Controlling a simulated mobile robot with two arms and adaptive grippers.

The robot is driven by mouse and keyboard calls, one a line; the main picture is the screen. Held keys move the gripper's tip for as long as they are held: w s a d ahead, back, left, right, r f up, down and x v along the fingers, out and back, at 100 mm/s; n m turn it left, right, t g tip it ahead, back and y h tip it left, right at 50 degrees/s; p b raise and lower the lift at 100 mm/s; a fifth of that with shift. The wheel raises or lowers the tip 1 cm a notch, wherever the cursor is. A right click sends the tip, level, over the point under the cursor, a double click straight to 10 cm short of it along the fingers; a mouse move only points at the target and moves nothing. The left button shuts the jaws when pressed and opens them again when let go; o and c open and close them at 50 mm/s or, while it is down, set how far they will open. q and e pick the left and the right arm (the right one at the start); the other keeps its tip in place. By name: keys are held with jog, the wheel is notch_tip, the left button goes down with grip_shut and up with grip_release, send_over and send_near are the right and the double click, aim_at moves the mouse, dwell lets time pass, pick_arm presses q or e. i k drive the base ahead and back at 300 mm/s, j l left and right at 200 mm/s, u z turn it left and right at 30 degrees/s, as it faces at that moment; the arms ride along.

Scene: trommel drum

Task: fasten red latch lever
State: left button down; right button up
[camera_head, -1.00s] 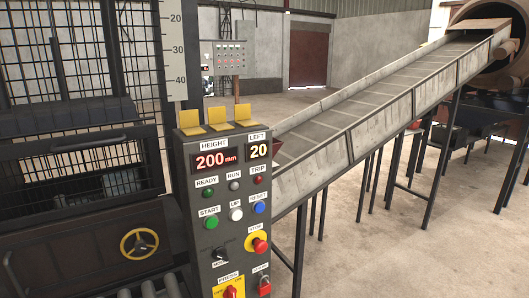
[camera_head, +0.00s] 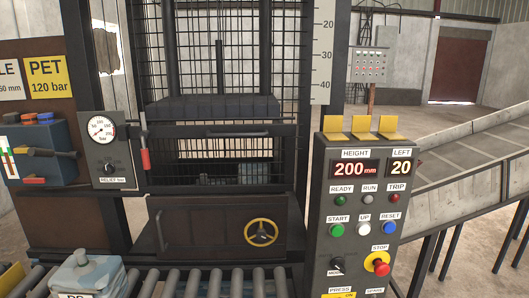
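A red latch lever (camera_head: 145,160) shows near the picture's middle left, at the left side of the press's upper door (camera_head: 212,152). Its red grip hangs down from a dark upper part, next to the gauge box. I cannot tell whether it is engaged with the door. A lower door (camera_head: 200,222) with a yellow handwheel (camera_head: 261,232) is below. Neither of my grippers is in view.
A pressure gauge box (camera_head: 107,148) stands left of the lever, and a valve block (camera_head: 42,150) is farther left. A control panel (camera_head: 343,222) stands at right, reading 200 mm. A roller conveyor (camera_head: 220,284) and a blue-grey object (camera_head: 88,275) are in front.

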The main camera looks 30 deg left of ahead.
aim_at(145, 133)
jog(key=u, duration=1.65)
jog(key=i+j, duration=0.1)
jog(key=j, duration=0.3)
jog(key=i+j+u, duration=0.15)
jog(key=j, duration=0.25)
jog(key=i+j, duration=0.15)
jog(key=j, duration=0.25)
jog(key=i+j+u, duration=0.1)
jog(key=j, duration=0.25)
jog(key=i+j+u, duration=0.1)
jog(key=j, duration=0.3)
jog(key=i+j, duration=0.25)
jog(key=j+u, duration=0.05)
jog(key=j, duration=0.05)
